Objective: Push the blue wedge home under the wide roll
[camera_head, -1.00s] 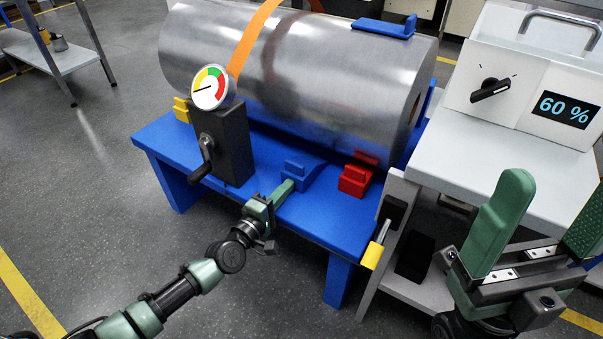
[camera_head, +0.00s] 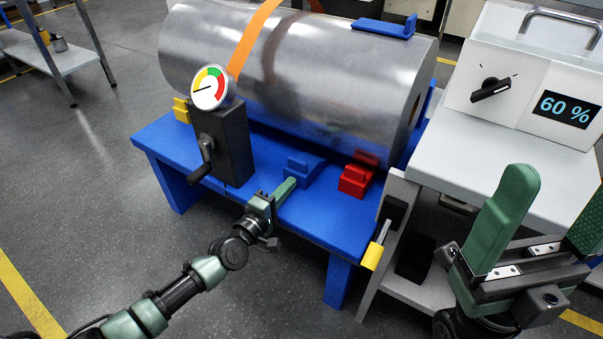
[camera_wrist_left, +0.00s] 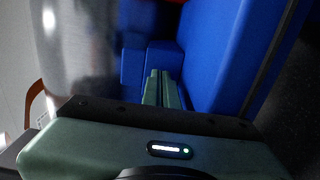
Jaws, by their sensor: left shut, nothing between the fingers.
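The wide steel roll (camera_head: 300,75) lies on a blue bench (camera_head: 330,208). The blue wedge (camera_head: 302,169) sits on the bench at the roll's near side; I cannot tell whether it touches the roll. My left gripper (camera_head: 291,183) is shut and empty, its fingertips at the wedge's near end. In the left wrist view the shut fingers (camera_wrist_left: 161,90) point at the blue wedge (camera_wrist_left: 133,66); the exact contact is hidden. My right gripper (camera_head: 556,205) is open and empty at the lower right, away from the roll.
A red wedge (camera_head: 355,180) stands right of the blue one, a yellow wedge (camera_head: 181,110) at far left. A dark block with a dial gauge (camera_head: 210,90) and crank stands left of my left gripper. A grey cart with a white box (camera_head: 530,75) reading 60 % adjoins the bench.

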